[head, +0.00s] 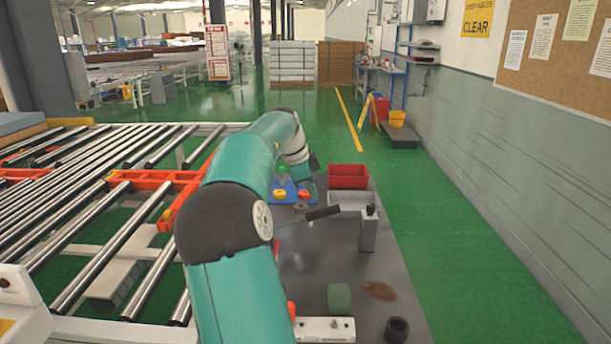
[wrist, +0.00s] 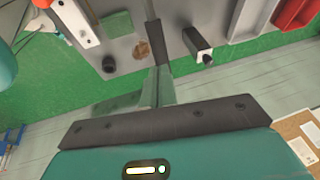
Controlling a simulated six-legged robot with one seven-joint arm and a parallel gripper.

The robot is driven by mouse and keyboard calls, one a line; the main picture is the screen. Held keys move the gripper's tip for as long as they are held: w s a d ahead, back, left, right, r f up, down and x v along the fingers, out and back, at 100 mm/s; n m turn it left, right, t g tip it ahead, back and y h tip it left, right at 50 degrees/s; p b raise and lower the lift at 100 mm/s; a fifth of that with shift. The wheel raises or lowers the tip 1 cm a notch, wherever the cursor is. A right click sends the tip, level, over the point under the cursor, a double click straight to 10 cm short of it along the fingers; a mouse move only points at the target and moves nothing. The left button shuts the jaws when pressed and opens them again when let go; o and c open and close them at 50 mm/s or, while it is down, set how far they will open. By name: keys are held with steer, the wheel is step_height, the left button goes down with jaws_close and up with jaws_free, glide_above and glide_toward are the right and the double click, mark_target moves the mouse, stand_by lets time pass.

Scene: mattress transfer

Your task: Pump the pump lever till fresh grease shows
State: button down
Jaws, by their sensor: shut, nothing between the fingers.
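The pump lever has a black handle (head: 323,213) on a thin rod that runs left behind my arm in the head view. In the wrist view the black handle (wrist: 158,45) points down the picture toward my fingertips, and its rod leaves at the top edge. My gripper (wrist: 162,72) is shut and empty. Its fingertips appear close to the handle's end; I cannot tell if they touch it. In the head view my arm hides the fingers and the pump body. A brown smear (head: 379,291), possibly grease, lies on the bench (head: 345,262); it also shows in the wrist view (wrist: 142,49).
A grey post with a black knob (head: 368,230) stands right of the handle. A grey tray (head: 374,197), red bin (head: 348,176) and blue board (head: 283,184) lie beyond. A green block (head: 339,299) and black ring (head: 397,329) are nearer. Rollers (head: 90,240) flank the left.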

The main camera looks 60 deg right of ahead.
mark_target(325, 212)
steer(key=shift+x, duration=2.65)
steer(key=shift+w, duration=0.1)
steer(key=f, duration=0.1)
steer(key=s+f+t, duration=0.1)
steer(key=f, duration=0.1)
steer(key=s+d+f+t+y, duration=0.1)
steer(key=shift+s+f, duration=0.1)
steer(key=shift+f, duration=0.25)
step_height(325, 212, down, 7)
steer(key=s+t, duration=0.1)
steer(key=shift+t+y, duration=0.3)
steer(key=shift+y, duration=0.1)
steer(key=shift+d, duration=0.15)
steer(key=shift+r, duration=0.1)
